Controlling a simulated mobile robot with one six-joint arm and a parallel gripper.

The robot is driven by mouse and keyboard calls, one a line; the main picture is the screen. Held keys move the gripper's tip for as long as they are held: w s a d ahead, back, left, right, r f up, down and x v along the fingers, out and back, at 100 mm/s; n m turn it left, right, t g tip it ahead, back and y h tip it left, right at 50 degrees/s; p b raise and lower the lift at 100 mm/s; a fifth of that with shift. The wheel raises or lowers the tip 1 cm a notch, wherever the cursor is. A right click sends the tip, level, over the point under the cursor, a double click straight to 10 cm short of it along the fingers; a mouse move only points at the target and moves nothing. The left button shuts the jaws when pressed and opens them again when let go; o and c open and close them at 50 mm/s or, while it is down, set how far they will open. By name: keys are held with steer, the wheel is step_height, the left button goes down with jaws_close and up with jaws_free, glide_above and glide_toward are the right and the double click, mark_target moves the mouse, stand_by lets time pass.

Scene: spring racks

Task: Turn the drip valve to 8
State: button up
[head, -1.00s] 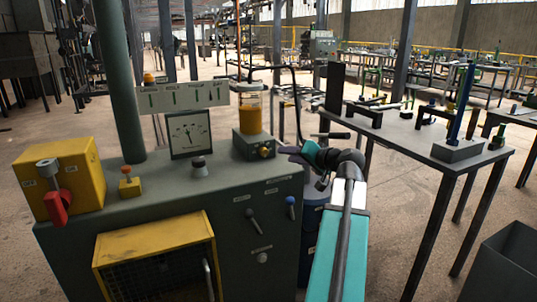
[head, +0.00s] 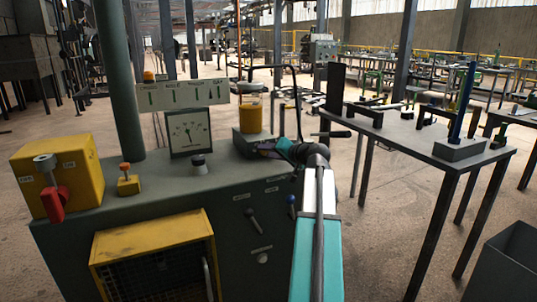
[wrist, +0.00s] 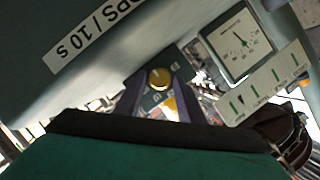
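The drip valve is a small yellow round knob (wrist: 159,78) on a dark grey block, seen in the wrist view. In the head view the block (head: 243,143) carries a glass cup of yellow oil (head: 251,113), and my gripper hides the knob. My gripper (head: 268,149) is at the block's front right. In the wrist view its two fingers (wrist: 158,84) stand apart, one on each side of the knob. Whether they touch it is unclear. A label reading "OPS / 10 S" (wrist: 86,43) is partly cut off; the valve's setting is not readable.
A dial gauge (head: 189,131) and a panel with several green marks (head: 183,95) stand left of the oiler. A black knob (head: 198,165), a yellow box with a red handle (head: 54,204) and levers (head: 252,220) are on the machine. A workbench (head: 400,135) stands right.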

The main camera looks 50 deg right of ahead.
steer(key=shift+w, duration=0.4)
steer(key=c, duration=0.8)
